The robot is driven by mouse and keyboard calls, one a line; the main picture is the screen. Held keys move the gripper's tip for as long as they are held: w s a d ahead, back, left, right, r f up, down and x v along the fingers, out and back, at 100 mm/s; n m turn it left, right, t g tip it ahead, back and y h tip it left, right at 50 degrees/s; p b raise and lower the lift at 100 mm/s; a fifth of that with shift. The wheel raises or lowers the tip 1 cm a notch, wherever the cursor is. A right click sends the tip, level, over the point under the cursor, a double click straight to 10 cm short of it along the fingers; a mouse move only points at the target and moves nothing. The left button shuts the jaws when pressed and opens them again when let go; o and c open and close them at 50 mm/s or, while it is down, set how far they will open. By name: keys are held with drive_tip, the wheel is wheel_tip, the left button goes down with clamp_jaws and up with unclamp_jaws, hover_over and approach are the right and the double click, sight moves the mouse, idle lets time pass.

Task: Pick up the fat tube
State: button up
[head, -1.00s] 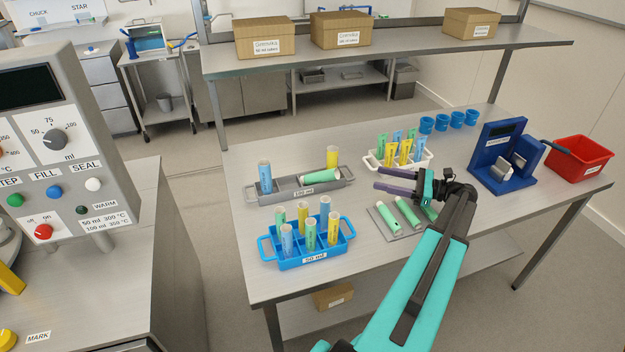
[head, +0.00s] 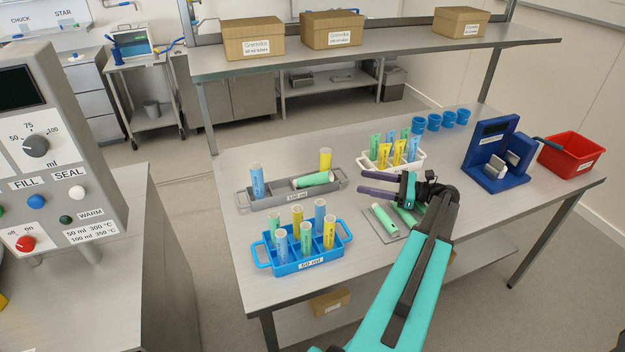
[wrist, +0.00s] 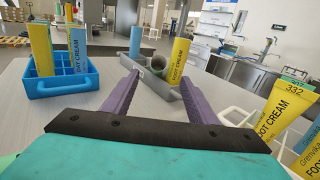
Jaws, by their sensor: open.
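A grey 100 ml tray (head: 283,200) stands on the table left of my gripper. In it a thick green tube (head: 314,180) lies tilted, a blue tube (head: 257,182) stands at the left and a yellow tube (head: 326,160) stands behind the green one. My gripper (head: 362,182) is open and empty, its purple fingers pointing left just off the tray's right end.
A blue 50 ml rack (head: 303,263) with several thinner tubes stands in front of the tray. A white rack (head: 418,163) of foot cream tubes is close behind my gripper. A flat grey plate (head: 378,228) with green tubes lies below my arm. A blue device (head: 494,172) and red bin (head: 567,152) stand right.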

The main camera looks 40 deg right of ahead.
sight(331, 176)
drive_tip(key=p+x, duration=0.1)
drive_tip(key=x, duration=0.2)
drive_tip(key=shift+w+a+r, duration=0.15)
drive_tip(key=shift+w+a, duration=0.1)
drive_tip(key=shift+w, duration=0.05)
drive_tip(key=shift+w+a, duration=0.3)
drive_tip(key=shift+w, duration=0.25)
drive_tip(key=shift+p, duration=0.3)
drive_tip(key=shift+p+x, duration=0.85)
drive_tip(key=shift+x, duration=0.4)
drive_tip(key=shift+p+x, duration=0.5)
drive_tip(key=shift+x, duration=0.9)
drive_tip(key=shift+s+a, duration=0.1)
drive_tip(key=shift+a, duration=0.05)
drive_tip(key=c, duration=1.2)
